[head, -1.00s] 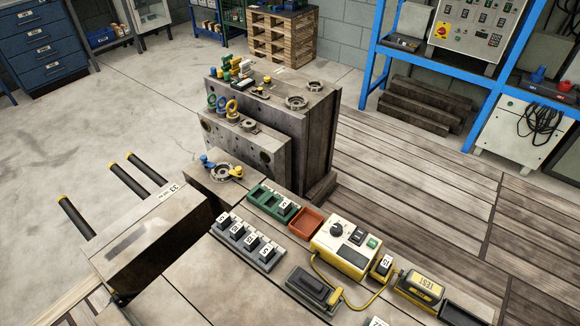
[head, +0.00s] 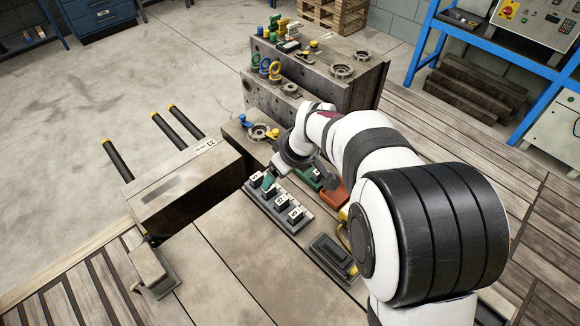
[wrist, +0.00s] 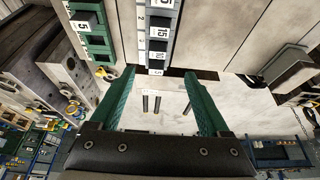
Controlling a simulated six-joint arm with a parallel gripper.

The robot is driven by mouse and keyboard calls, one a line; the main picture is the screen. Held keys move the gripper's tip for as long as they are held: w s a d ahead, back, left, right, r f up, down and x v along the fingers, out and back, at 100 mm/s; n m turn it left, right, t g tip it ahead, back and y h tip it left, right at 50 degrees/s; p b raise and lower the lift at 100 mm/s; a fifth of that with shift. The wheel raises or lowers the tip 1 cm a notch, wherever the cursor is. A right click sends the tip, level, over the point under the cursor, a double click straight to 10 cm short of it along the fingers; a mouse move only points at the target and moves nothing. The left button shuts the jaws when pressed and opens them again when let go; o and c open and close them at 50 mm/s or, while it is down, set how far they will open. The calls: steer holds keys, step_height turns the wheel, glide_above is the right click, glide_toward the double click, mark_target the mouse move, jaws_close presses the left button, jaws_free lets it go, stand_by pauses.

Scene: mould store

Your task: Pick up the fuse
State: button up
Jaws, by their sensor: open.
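Several black fuses with white number labels stand in a row in a grey rack (head: 306,224) on the bench. The nearest fuse (head: 296,214) and the one beside it (head: 281,200) show clearly. My gripper (head: 269,182) is over the far end of this row and hides part of it. In the wrist view my gripper (wrist: 158,76) is open, its green fingers apart and nothing held. The end fuse (wrist: 156,70) of the grey rack shows between the fingertips. A green holder (wrist: 98,42) with a fuse labelled 5 (wrist: 83,24) lies left of the rack.
An orange-red tray (head: 333,194) and a dark lidded unit (head: 332,252) are beside the rack, close to my arm. A block with black rods (head: 185,180) stands left. A heavy mould block (head: 330,100) rises behind.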

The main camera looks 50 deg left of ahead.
mark_target(269, 193)
steer(key=x, duration=1.2)
steer(key=shift+w+a+f, duration=0.15)
steer(key=shift+w, duration=0.05)
jaws_close()
